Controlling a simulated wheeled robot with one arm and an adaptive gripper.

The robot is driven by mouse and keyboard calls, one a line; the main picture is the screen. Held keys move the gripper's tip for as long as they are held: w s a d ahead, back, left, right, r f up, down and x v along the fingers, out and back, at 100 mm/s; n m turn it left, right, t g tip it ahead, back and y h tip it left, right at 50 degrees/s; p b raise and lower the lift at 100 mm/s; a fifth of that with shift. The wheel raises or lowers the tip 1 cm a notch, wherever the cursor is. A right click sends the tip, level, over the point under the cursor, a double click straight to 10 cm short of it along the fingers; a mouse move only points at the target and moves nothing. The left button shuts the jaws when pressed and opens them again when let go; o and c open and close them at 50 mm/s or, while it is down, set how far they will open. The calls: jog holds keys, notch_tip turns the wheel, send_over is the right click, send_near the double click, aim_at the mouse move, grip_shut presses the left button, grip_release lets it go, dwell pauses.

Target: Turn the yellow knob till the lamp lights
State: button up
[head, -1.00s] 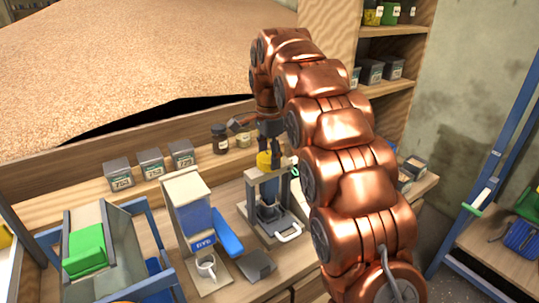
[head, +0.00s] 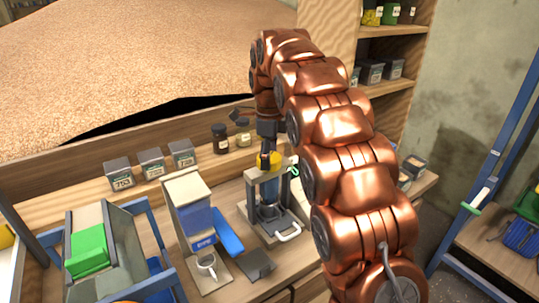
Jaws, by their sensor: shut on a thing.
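The yellow knob (head: 262,161) sits on top of a small framed press-like device (head: 250,189) on the bench, in the middle of the head view. My gripper (head: 268,158) points down from above and is shut on the knob, with its dark fingers around it. My copper arm hides part of the device's right side. A small green part (head: 293,171) shows at the device's right edge; I cannot tell whether it is the lamp or whether it is lit.
A white and blue dispenser (head: 186,200) with a cup (head: 207,262) under it stands left of the device. A green box (head: 88,246) sits in a blue-framed rack farther left. Several small tins and jars (head: 220,139) line the back ledge.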

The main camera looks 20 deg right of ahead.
dwell(0.5)
jog(key=o, duration=1.1)
jog(key=shift+o, duration=0.2)
